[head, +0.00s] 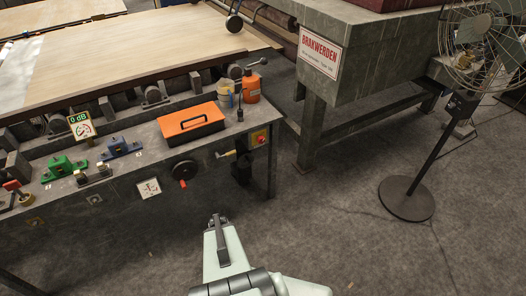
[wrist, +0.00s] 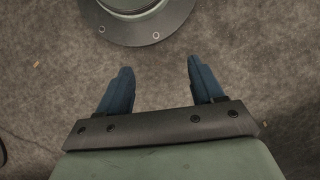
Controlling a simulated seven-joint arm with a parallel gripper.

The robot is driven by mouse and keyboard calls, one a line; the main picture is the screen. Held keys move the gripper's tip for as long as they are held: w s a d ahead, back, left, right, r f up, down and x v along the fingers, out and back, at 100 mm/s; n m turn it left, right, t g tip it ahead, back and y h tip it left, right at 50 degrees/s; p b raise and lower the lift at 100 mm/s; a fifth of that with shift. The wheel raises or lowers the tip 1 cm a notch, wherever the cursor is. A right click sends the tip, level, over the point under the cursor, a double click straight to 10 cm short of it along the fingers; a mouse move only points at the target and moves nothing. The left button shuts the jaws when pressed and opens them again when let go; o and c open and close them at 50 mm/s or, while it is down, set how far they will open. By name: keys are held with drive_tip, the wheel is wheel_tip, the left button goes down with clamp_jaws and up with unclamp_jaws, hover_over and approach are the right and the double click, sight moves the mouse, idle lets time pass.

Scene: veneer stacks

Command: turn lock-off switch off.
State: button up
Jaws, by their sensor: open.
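A small red and yellow switch (head: 259,138) sits on the front face of the workbench near its right end. It looks like the lock-off switch, but its knob position is too small to tell. A red-handled device (head: 13,187) stands at the far left of the bench top. My gripper (head: 218,222) is in front of the bench, low and well apart from the switch. In the wrist view my gripper (wrist: 159,66) has two blue fingers spread wide with only floor between them. The switch is not in the wrist view.
An orange toolbox (head: 190,123), an orange bottle (head: 251,87), and green (head: 64,168) and blue (head: 124,147) devices stand on the bench. A black handwheel (head: 185,170) projects from its front. A fan (head: 406,197) stands at right. The floor between is clear.

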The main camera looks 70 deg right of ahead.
drive_tip(key=s+d+r+m+t+h, duration=0.15)
drive_tip(key=d+m+t, duration=0.25)
drive_tip(key=d, duration=0.4)
drive_tip(key=s+d+m+t+y, duration=0.1)
drive_tip(key=s+d+m+t, duration=0.25)
drive_tip(key=d, duration=0.45)
drive_tip(key=m+t+h, duration=0.8)
drive_tip(key=m+h, duration=0.9)
drive_tip(key=m, duration=1.2)
approach(262, 141)
drive_tip(key=x, duration=0.9)
drive_tip(key=shift+d, duration=0.2)
drive_tip(key=c, duration=1.1)
drive_tip(key=shift+o, duration=0.2)
